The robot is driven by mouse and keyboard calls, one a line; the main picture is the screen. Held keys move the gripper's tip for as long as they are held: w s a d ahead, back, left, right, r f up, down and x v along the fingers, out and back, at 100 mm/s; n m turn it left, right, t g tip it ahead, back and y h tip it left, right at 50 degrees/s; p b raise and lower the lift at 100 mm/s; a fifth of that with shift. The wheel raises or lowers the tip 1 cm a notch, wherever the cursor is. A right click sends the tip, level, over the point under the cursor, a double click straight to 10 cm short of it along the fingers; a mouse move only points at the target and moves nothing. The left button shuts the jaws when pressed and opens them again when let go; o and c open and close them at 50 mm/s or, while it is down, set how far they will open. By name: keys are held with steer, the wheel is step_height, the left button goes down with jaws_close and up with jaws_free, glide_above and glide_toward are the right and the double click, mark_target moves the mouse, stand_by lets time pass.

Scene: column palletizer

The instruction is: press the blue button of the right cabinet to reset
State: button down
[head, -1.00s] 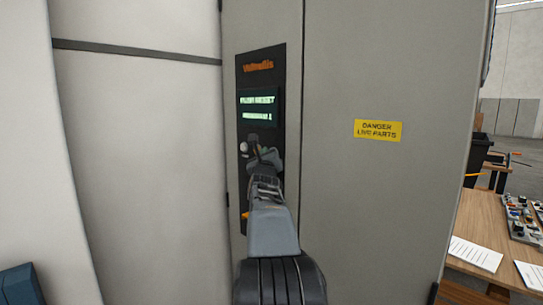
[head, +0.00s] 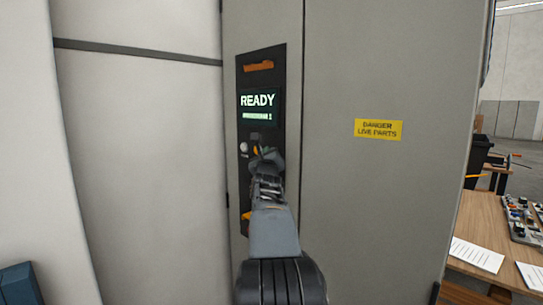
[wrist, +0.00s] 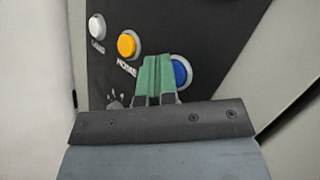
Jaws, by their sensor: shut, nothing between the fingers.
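The grey cabinet (head: 375,70) carries a dark control panel (head: 244,90). Its screen (head: 258,105) reads READY in the head view. The blue button (wrist: 181,72) shows in the wrist view just right of my fingertips and is partly covered by them. My gripper (wrist: 157,58) is shut and empty, its green fingers held together at the panel beside or against the blue button; I cannot tell whether they touch it. In the head view my gripper (head: 262,155) and arm hide the blue button.
A yellow button (wrist: 129,45) and a white button (wrist: 97,27) sit left of the blue one. A yellow danger label (head: 378,129) is on the cabinet door. A wooden table (head: 480,222) with papers stands at the right.

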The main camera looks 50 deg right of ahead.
steer(key=shift+a, duration=0.15)
steer(key=shift+a+b, duration=0.5)
steer(key=shift+a, duration=0.1)
steer(key=a, duration=0.5)
steer(key=shift+w, duration=0.2)
stand_by(0.3)
stand_by(0.8)
